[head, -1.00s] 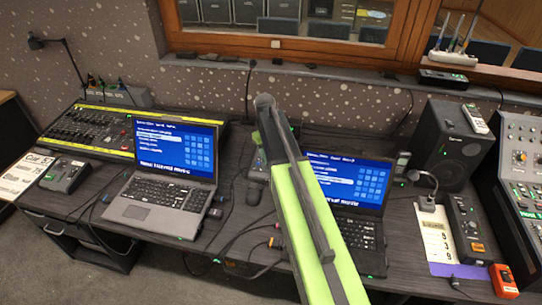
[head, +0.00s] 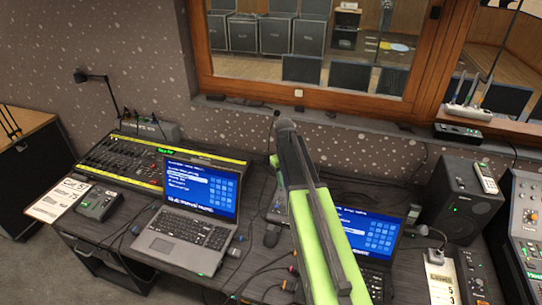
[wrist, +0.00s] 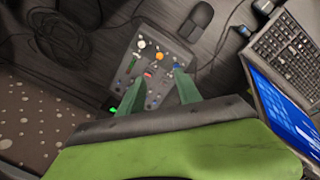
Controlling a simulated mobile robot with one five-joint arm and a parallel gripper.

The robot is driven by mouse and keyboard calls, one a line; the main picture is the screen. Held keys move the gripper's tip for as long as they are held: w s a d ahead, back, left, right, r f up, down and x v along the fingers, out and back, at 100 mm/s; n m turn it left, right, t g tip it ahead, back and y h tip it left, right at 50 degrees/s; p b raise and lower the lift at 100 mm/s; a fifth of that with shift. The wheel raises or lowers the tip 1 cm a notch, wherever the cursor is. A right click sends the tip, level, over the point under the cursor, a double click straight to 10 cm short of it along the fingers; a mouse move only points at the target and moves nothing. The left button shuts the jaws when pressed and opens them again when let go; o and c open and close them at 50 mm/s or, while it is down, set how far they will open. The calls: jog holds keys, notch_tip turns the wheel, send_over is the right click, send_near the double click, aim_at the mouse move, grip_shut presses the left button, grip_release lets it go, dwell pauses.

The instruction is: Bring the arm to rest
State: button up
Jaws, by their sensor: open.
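My lime-green arm (head: 325,245) reaches up the middle of the head view, over the desk between two laptops. My gripper is mostly hidden behind the arm there. In the wrist view, my gripper (wrist: 155,66) shows as two dark green fingers, spread apart with nothing between them. A small grey control box (wrist: 155,58) with coloured knobs lies beyond and between the fingers. I cannot tell how far the fingertips are from it.
The left laptop (head: 185,232) and right laptop (head: 372,240) stand open on the dark desk. A lighting console (head: 130,160) lies at left, a speaker (head: 463,198) at right. Behind the desk are a wall and a window frame (head: 305,98). A mouse (wrist: 196,21) lies near the control box.

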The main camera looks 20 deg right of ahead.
jog(key=s+a+m, duration=0.1)
jog(key=s+a, duration=0.5)
jog(key=s, duration=0.3)
jog(key=s+a+f+m+y+b, duration=0.1)
jog(key=s+a, duration=0.6)
jog(key=s, duration=0.2)
jog(key=shift+a+f, duration=0.15)
jog(key=shift+a, duration=0.15)
